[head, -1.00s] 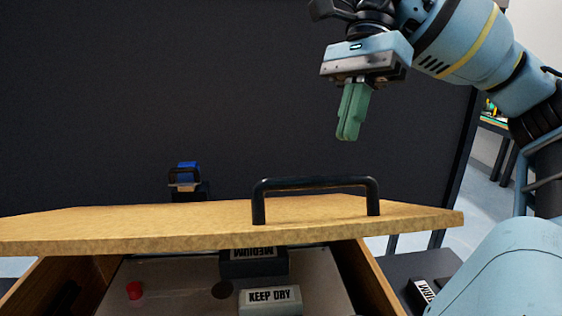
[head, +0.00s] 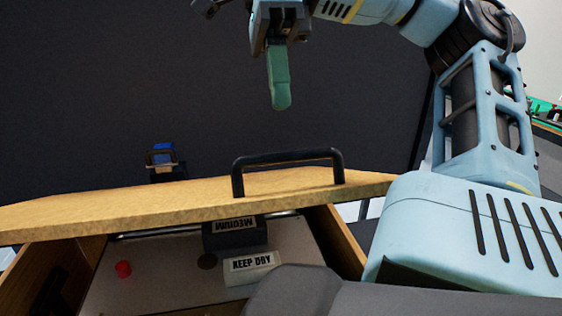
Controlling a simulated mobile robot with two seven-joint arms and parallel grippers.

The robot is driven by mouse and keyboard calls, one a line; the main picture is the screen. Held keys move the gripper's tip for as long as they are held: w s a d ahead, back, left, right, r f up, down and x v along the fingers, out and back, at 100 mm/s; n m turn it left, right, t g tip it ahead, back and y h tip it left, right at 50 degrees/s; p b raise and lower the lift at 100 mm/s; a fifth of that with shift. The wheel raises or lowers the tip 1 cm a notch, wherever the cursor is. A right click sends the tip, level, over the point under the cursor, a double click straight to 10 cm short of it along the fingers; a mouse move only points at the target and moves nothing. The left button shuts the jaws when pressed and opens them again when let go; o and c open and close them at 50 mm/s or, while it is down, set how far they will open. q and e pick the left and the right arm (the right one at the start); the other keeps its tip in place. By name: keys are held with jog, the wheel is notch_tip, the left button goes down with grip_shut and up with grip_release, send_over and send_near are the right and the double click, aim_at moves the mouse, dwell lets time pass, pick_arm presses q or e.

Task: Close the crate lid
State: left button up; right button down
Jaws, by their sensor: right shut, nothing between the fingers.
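The wooden crate lid (head: 150,207) stands partly open, tilted over the back of the crate (head: 338,240). A black handle (head: 290,159) arches up from the lid's top face. The crate's inside shows below the lid's near edge. My right gripper (head: 281,105) is shut and empty, with its green fingers pointing down. It appears above the handle in the picture, and no contact shows. My left gripper is not in view.
Inside the crate lie a black box marked MEDIUM (head: 234,234), a white KEEP DRY block (head: 251,264) and a red cylinder (head: 123,269). A blue and black object (head: 161,158) shows behind the lid. A dark panel (head: 100,90) fills the background.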

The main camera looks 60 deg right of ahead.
aim_at(291, 195)
jog(key=x, duration=0.8)
jog(key=shift+s+a+f, duration=0.2)
jog(key=shift+s, duration=0.05)
jog(key=shift+s+a+f+p, duration=0.2)
jog(key=shift+f+p, duration=0.1)
jog(key=shift+f, duration=0.2)
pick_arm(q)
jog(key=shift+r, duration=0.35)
pick_arm(e)
jog(key=shift+f, duration=0.1)
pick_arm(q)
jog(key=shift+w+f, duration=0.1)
pick_arm(e)
jog(key=shift+w+a+f, duration=0.1)
